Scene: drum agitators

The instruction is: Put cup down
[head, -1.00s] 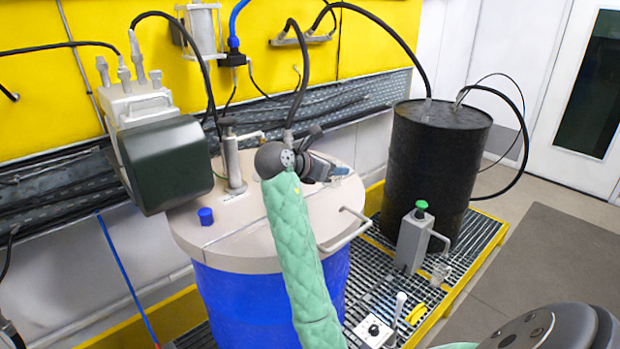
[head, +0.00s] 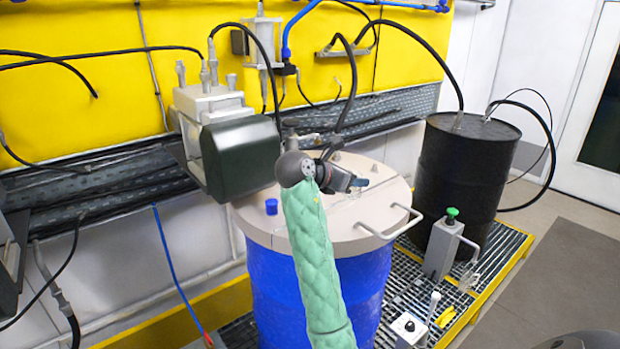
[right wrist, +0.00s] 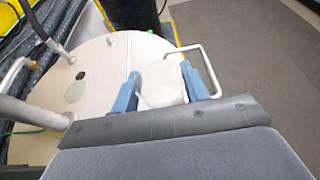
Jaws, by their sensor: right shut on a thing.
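My right gripper (head: 358,183) is over the beige lid (head: 375,208) of the blue drum (head: 315,285) in the head view. In the right wrist view its two blue fingers (right wrist: 158,95) are shut on a pale, whitish cup (right wrist: 162,82), one finger on each side. The lid lies behind and below the cup. I cannot tell whether the cup touches the lid. In the head view the cup is mostly hidden by the gripper. My left gripper is not in view.
A blue cap (head: 271,206) and a metal handle (head: 390,222) are on the lid. A dark motor unit (head: 240,155) hangs over its left side. A black drum (head: 465,180) and a green-button box (head: 442,245) stand on the grating to the right.

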